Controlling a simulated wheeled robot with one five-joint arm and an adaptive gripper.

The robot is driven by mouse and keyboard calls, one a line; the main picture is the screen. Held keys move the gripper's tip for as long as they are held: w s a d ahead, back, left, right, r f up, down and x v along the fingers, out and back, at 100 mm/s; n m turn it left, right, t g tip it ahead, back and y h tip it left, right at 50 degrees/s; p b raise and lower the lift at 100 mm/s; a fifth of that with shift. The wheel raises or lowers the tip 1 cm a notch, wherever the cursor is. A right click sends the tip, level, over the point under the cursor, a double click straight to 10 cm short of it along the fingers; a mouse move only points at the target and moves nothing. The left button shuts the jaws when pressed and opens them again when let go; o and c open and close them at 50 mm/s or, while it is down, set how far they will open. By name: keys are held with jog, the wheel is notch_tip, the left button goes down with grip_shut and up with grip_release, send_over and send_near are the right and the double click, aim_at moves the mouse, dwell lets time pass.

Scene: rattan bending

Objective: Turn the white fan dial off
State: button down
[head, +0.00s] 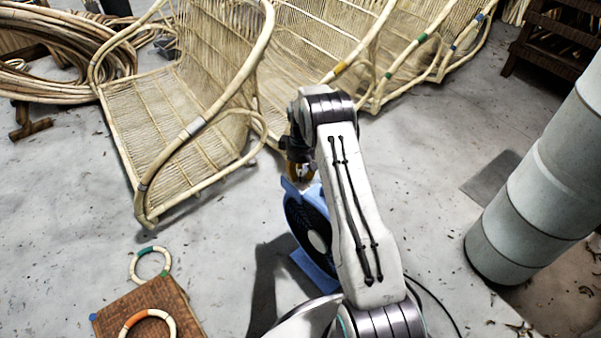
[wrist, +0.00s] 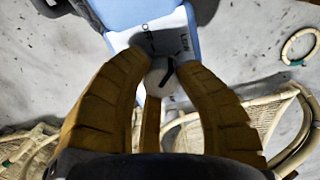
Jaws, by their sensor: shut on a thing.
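The fan (head: 318,242) has a blue body and a dark round grille, and stands on the floor, partly hidden by my arm. The wrist view shows the fan's blue casing (wrist: 140,12) with a pale panel with printed labels, one reading like LOW. The white dial (wrist: 160,82) has a black pointer mark, slanting between lower left and upper right in the picture. My gripper (wrist: 164,72) has ochre fingers shut around the dial. In the head view, my gripper (head: 300,172) is at the fan's top and the dial is hidden.
Rattan chair frames (head: 180,120) stand behind and left of the fan. A rattan coil (head: 60,50) lies at upper left. A woven stool (head: 150,308) with rings is at lower left. A grey pillar (head: 540,190) stands right. Floor between stool and fan is clear.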

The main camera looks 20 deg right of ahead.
aim_at(303, 172)
jog(key=n, duration=0.4)
jog(key=shift+s+d+f+n, duration=0.2)
jog(key=shift+s+f+n, duration=0.1)
jog(key=shift+n, duration=2.2)
jog(key=shift+w, duration=0.1)
jog(key=c, duration=0.9)
grip_release()
jog(key=shift+w+d+r, duration=0.1)
jog(key=shift+w+r, duration=0.1)
jog(key=shift+r, duration=0.05)
jog(key=shift+r, duration=0.3)
notch_tip(303, 172, up, 11)
jog(key=shift+r, duration=0.1)
